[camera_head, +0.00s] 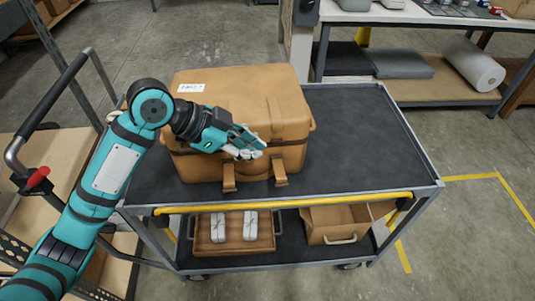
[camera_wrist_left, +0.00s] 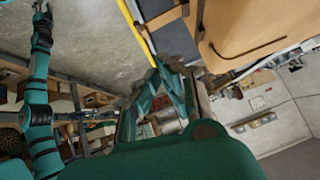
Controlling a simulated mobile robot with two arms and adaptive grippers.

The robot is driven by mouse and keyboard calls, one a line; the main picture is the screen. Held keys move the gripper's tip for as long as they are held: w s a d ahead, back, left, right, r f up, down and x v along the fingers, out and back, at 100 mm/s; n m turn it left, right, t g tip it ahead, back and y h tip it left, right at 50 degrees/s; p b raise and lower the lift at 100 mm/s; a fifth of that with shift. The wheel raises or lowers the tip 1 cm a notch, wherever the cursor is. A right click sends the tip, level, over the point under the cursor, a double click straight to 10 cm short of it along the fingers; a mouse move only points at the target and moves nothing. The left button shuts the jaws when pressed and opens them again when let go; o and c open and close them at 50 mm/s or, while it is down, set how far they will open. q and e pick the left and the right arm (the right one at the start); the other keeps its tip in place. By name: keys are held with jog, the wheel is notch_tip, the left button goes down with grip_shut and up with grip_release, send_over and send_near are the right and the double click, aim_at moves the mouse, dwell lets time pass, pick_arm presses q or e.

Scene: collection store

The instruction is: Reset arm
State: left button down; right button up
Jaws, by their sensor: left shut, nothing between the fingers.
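My left gripper (camera_head: 248,143) is in front of the large tan case (camera_head: 270,85) in the head view. Its fingers are together and hold nothing. I cannot tell whether they touch the case. The case stands upright on the cart's dark top (camera_head: 365,130), with two straps hanging at its front. In the left wrist view the gripper (camera_wrist_left: 165,72) shows with its fingers closed, and part of the tan case (camera_wrist_left: 235,28) is close by at the upper right.
The cart has a yellow front bar (camera_head: 290,203). Its lower shelf holds a brown tray (camera_head: 205,241) with two white items and an open tan box (camera_head: 338,222). A trolley handle (camera_head: 70,90) stands at left. The right part of the cart top is clear.

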pick_arm(q)
jog(key=w+v, duration=0.1)
jog(key=v, duration=0.5)
jog(key=s+a+f+n+t+y, duration=0.1)
jog(key=s+f+n, duration=0.25)
jog(key=f, duration=0.45)
jog(key=s+a+f+n+t+y, duration=0.1)
jog(key=s+a+f+n, duration=0.2)
jog(key=f, duration=0.6)
jog(key=s+a+f+n+y, duration=0.3)
jog(key=s+a+f+n, duration=0.25)
jog(key=s, duration=0.25)
jog(key=s+a+f+n+y, duration=0.4)
jog(key=s+a, duration=0.2)
jog(key=s, duration=0.1)
notch_tip(320, 180, down, 28)
jog(key=s+g, duration=0.2)
jog(key=s, duration=0.1)
jog(key=s+a+f, duration=0.1)
jog(key=s+f, duration=0.6)
jog(key=s+a+f, duration=0.2)
jog(key=s+f, duration=0.5)
jog(key=s, duration=0.1)
jog(key=shift+s+a+f+g, duration=0.25)
jog(key=shift+s+a+g, duration=0.05)
jog(key=shift+s+g, duration=0.1)
